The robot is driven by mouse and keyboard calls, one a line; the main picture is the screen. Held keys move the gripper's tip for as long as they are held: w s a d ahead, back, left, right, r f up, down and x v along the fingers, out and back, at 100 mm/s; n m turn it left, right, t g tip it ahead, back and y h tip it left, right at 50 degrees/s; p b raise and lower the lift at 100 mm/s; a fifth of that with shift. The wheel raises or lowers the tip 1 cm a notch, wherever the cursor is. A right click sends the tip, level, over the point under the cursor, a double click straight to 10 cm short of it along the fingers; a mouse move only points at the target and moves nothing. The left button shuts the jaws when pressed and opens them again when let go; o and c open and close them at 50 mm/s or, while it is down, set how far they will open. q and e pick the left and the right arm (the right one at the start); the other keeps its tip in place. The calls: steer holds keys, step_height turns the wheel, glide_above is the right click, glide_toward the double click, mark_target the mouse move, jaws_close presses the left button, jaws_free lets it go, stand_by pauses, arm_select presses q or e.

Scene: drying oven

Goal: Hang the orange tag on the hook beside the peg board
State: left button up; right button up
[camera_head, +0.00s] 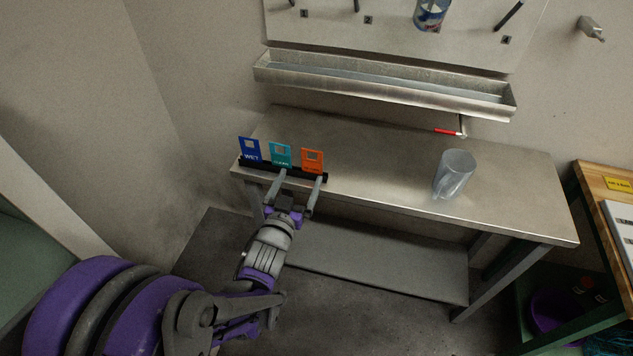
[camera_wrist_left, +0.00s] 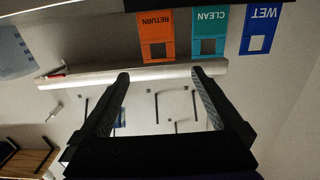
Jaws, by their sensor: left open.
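The orange tag (camera_head: 312,159) stands upright in a black holder (camera_head: 230,162) on the steel table, at the right end of the row. In the left wrist view the orange tag (camera_wrist_left: 156,50) reads RETURN upside down. My left gripper (camera_head: 297,180) is open and empty at the holder's front edge. In the left wrist view its fingertips (camera_wrist_left: 160,73) are spread, with the tag beyond the gap between them. A grey hook-like fitting (camera_head: 591,28) is on the wall right of the peg board (camera_head: 390,32). My right gripper is not in view.
A teal tag (camera_head: 280,153) and a blue tag (camera_head: 249,149) stand left of the orange one. A clear jug (camera_head: 454,174) stands on the table's right part. A metal trough (camera_head: 380,84) and a red-handled tap (camera_head: 450,131) are behind. A wooden-topped bench (camera_head: 600,178) is at right.

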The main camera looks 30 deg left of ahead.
mark_target(312, 151)
arm_select(q)
steer(key=shift+p+x, duration=0.55)
steer(key=shift+x, duration=4.95)
steer(key=shift+d, duration=0.1)
steer(key=shift+s, duration=0.1)
steer(key=shift+c, duration=0.3)
steer(key=c, duration=1.2)
